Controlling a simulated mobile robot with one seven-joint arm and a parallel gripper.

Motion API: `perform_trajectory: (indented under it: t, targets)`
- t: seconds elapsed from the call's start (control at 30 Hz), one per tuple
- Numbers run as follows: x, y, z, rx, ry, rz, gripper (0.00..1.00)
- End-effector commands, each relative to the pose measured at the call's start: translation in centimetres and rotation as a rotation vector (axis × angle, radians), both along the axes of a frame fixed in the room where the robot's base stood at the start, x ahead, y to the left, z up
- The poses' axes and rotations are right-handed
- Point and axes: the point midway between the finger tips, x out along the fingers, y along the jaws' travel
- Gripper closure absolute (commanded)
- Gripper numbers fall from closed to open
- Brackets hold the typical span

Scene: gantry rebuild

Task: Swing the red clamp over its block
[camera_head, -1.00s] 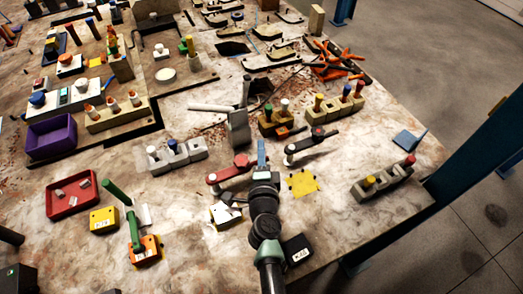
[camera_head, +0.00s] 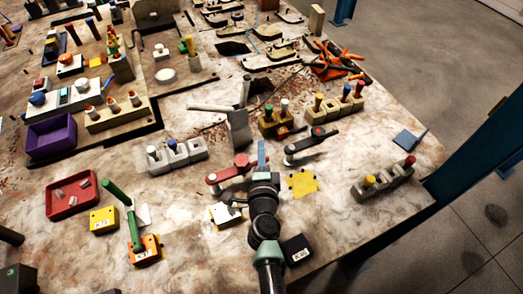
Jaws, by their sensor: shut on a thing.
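My gripper (camera_head: 262,154) reaches in from the bottom edge and is shut at the right end of the red clamp. Its body and wrist hide that end, so the contact itself is not clear. A small white block with a label (camera_head: 227,217) stands just below the clamp, left of my wrist. I cannot tell whether this is the clamp's own block.
A dark clamp (camera_head: 312,146) lies to the right. A yellow patch (camera_head: 303,183) is right of my gripper. A black labelled block (camera_head: 296,249) stands close to my arm. A grey block with slots (camera_head: 178,158) and a grey upright bracket (camera_head: 238,130) are behind.

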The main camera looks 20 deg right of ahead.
Motion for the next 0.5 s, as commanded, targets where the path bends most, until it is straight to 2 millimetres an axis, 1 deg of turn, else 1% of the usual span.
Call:
perform_trajectory:
  t: [0.13,0.5]
  targets:
    - [-1.0,0.1,-0.3,0.001,0.005,-0.070,1.00]
    - [-4.6,0.0,0.0,0.001,0.003,-0.325,1.00]
